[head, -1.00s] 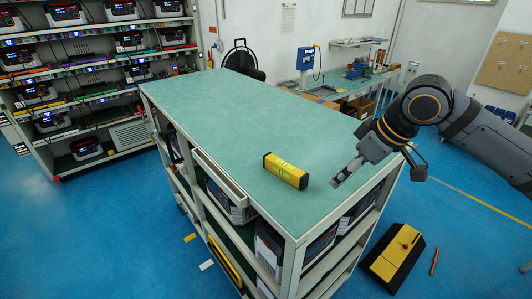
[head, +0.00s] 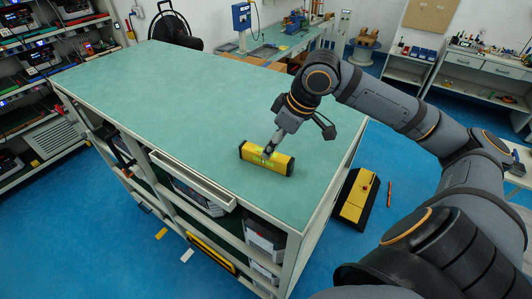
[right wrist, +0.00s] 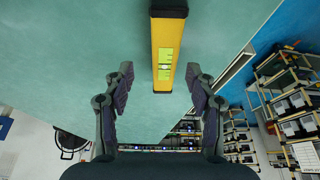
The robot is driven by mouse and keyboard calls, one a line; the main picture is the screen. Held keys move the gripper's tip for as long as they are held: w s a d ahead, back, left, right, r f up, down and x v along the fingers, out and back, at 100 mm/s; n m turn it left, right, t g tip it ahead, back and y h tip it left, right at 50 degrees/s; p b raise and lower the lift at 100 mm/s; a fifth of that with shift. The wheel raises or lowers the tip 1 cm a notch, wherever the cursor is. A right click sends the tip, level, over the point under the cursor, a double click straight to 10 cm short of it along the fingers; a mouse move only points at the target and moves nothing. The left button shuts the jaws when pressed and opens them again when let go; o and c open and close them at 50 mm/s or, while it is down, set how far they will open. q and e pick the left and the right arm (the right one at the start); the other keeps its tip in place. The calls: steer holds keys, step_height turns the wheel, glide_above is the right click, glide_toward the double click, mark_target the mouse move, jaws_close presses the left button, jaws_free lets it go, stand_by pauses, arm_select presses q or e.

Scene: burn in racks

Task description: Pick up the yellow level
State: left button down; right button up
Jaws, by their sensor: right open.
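The yellow level (head: 254,158), with black ends and a green vial window, lies on the green top of the workbench (head: 170,100) near its front right end. My right gripper (head: 269,151) is just above and behind the level in the head view and overlaps part of it. In the right wrist view the level (right wrist: 168,45) runs between and beyond the open fingers of my right gripper (right wrist: 157,88), which do not appear to touch it. My left gripper does not show.
The rest of the bench top is clear. Shelves under it hold several devices. A black and yellow case (head: 355,199) and an orange stick (head: 389,194) lie on the blue floor to the right. A rack of devices (head: 30,60) stands at the left.

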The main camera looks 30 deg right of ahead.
steer(key=shift+w+a+f, duration=0.3)
steer(key=shift+w+f, duration=0.05)
steer(key=shift+w, duration=0.05)
steer(key=shift+s+a+f+p, duration=0.15)
steer(key=shift+a+f+p, duration=0.1)
steer(key=shift+f+p, duration=0.65)
steer(key=shift+p+x, duration=0.4)
steer(key=shift+x, duration=0.55)
steer(key=shift+w+f, duration=0.25)
steer(key=shift+w, duration=0.05)
steer(key=shift+a+f, duration=0.1)
steer(key=shift+f, duration=0.1)
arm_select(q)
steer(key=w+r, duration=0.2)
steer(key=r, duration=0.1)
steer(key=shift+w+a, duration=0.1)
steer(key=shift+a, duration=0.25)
arm_select(e)
steer(key=shift+c, duration=0.3)
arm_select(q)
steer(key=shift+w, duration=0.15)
arm_select(e)
jaws_close()
